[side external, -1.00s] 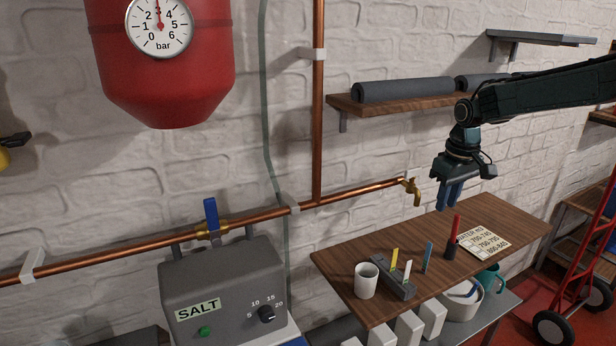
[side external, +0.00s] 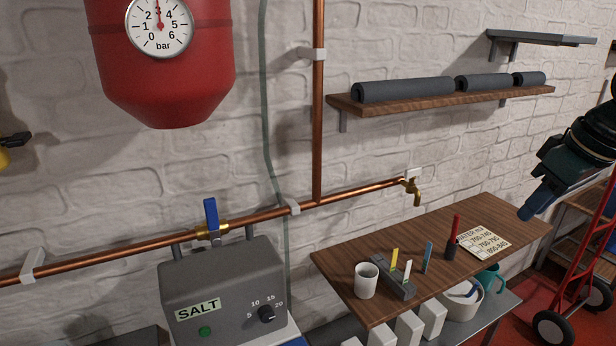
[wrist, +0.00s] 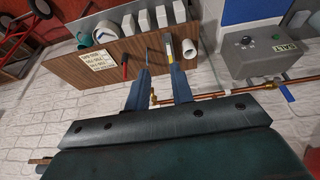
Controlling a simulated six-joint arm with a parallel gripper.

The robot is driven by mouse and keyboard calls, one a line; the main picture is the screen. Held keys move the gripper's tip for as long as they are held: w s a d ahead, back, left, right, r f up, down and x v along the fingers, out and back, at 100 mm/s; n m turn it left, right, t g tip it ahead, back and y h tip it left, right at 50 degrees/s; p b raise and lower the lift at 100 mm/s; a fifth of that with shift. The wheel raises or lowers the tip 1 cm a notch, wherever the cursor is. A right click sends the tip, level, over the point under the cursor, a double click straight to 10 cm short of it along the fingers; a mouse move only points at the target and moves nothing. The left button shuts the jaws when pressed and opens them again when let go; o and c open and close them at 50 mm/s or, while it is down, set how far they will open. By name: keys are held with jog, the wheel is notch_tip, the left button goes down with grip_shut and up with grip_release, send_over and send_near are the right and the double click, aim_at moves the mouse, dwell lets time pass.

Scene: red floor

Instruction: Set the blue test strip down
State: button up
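The blue test strip (side external: 427,257) stands upright on the brown wooden table (side external: 330,260), just right of the grey block (side external: 397,283), apart from it. What holds up its foot is too small to tell. The block carries a yellow strip (side external: 395,258) and a white strip (side external: 407,269). In the wrist view the blue strip (wrist: 148,54) shows beyond my gripper (wrist: 160,72), whose two blue fingers are spread with nothing between them. In the side view my gripper (side external: 528,212) is near the table's right end, well away from the strip, its fingers overlapping there.
A white cup (side external: 366,280) stands left of the block. A red stick (side external: 456,228) in a dark stand and a printed card (side external: 485,241) lie to the right. A copper pipe with a brass tap (side external: 413,191) runs along the wall behind. A shelf (side external: 450,102) hangs above.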

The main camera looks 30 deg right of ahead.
jog(key=s+a+f+t, duration=0.1)
jog(key=s+f, duration=0.1)
jog(key=s, duration=0.8)
jog(key=shift+s+a+f+t, duration=0.15)
jog(key=shift+a+t, duration=0.15)
dwell(0.8)
